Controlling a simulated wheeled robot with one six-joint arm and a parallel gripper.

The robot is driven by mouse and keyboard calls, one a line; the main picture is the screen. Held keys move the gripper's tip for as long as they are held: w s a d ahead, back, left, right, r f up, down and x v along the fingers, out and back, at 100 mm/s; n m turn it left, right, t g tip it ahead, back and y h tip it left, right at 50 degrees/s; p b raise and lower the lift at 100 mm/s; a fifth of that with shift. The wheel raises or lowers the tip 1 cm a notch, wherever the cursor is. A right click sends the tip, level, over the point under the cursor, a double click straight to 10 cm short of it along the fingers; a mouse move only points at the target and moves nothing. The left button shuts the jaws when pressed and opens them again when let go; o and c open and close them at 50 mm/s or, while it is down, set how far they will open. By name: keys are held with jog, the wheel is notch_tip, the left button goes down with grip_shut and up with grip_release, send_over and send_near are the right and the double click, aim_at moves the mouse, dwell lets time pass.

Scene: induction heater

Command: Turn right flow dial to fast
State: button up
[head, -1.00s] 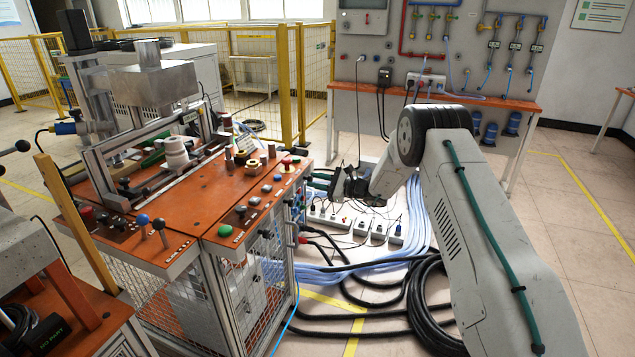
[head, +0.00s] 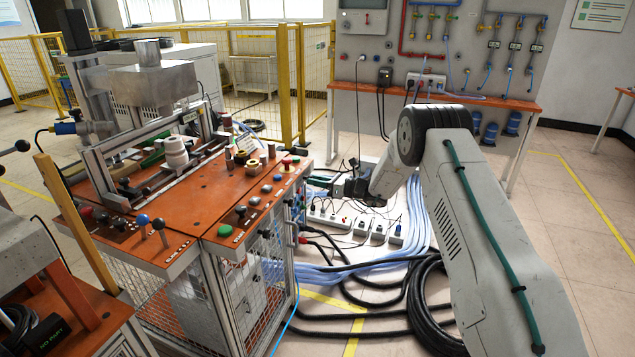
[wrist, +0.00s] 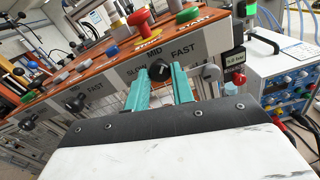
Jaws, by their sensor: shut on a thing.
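The right flow dial (wrist: 159,71) is a black knob on the bench's grey front panel in the wrist view, with SLOW, MID and FAST printed around it. My gripper's teal fingers (wrist: 160,75) reach up on either side of it and are shut on it. I cannot clearly read where its pointer is set. A second black dial (wrist: 74,100), with MID and FAST labels, is on the same panel to the left, apart from my gripper. In the head view my gripper (head: 322,184) is at the bench's right side; the dial is not discernible there.
The orange bench top (head: 190,205) carries buttons and knobs near its edge. A red button (wrist: 145,46) and an instrument box with blue knobs (wrist: 285,90) are close to my gripper. Cables and a power strip (head: 345,222) lie on the floor below.

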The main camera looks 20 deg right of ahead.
jog(key=shift+s+f+m, duration=0.1)
jog(key=shift+m, duration=0.85)
jog(key=shift+s+f+m, duration=0.1)
jog(key=shift+m, duration=0.85)
jog(key=o, duration=1)
jog(key=shift+w+r, duration=0.1)
jog(key=v, duration=0.8)
jog(key=shift+a, duration=0.1)
